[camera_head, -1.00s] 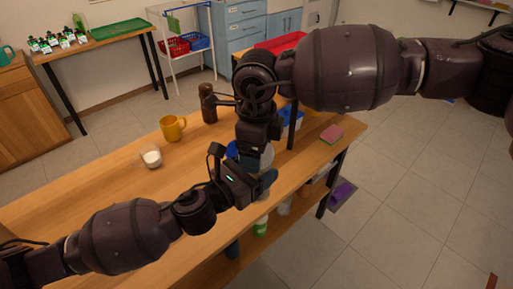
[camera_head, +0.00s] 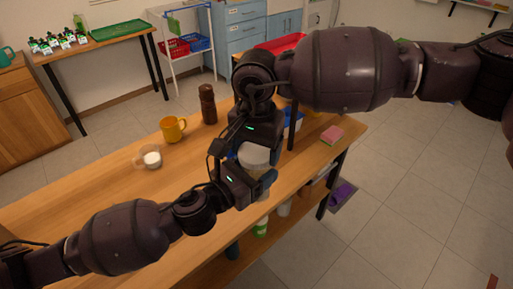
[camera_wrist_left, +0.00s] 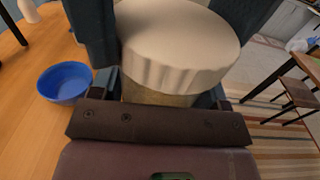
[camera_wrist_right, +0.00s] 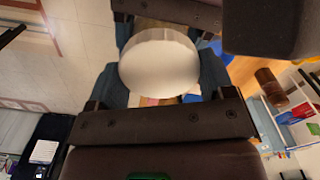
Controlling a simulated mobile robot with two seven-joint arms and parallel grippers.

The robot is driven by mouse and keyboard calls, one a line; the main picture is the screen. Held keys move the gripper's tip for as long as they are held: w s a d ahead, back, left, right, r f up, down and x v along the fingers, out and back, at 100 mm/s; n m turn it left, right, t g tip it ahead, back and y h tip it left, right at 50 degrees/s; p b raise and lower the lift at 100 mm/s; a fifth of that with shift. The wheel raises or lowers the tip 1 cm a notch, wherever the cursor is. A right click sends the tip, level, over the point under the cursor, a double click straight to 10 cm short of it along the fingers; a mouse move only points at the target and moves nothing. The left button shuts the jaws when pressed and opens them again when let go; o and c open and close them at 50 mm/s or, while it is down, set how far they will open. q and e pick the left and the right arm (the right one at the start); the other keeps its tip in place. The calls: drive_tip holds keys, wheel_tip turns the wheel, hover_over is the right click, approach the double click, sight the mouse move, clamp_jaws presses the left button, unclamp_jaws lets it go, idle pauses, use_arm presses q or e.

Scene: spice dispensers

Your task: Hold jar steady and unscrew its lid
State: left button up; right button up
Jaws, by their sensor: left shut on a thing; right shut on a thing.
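A jar with a wide white lid (camera_head: 254,155) is between my two grippers over the table's front edge. In the left wrist view the ribbed cream lid (camera_wrist_left: 180,45) sits on the jar (camera_wrist_left: 155,97), with only a brownish strip of the body showing. My left gripper (camera_head: 262,180) is shut on the jar body from the side. My right gripper (camera_head: 258,152) is shut on the lid from above. In the right wrist view the lid (camera_wrist_right: 160,65) lies between the blue-grey fingers. Any gap between lid and jar is hidden.
On the wooden table (camera_head: 100,185) are a yellow mug (camera_head: 173,129), a glass cup with white contents (camera_head: 151,158), a brown grinder (camera_head: 208,104) and a pink-and-green sponge (camera_head: 330,135). A blue bowl (camera_wrist_left: 64,83) stands near the jar. The table's left part is clear.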

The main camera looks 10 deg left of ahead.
drive_tip(key=n, duration=0.7)
drive_tip(key=shift+w+a+r, duration=0.1)
drive_tip(key=shift+w+r, duration=0.05)
drive_tip(key=shift+w, duration=0.2)
drive_tip(key=n, duration=0.5)
drive_tip(key=shift+a+n, duration=0.1)
drive_tip(key=shift+n, duration=0.2)
drive_tip(key=shift+r, duration=0.25)
drive_tip(key=shift+r, duration=0.3)
drive_tip(key=shift+r, duration=0.35)
drive_tip(key=shift+r, duration=0.25)
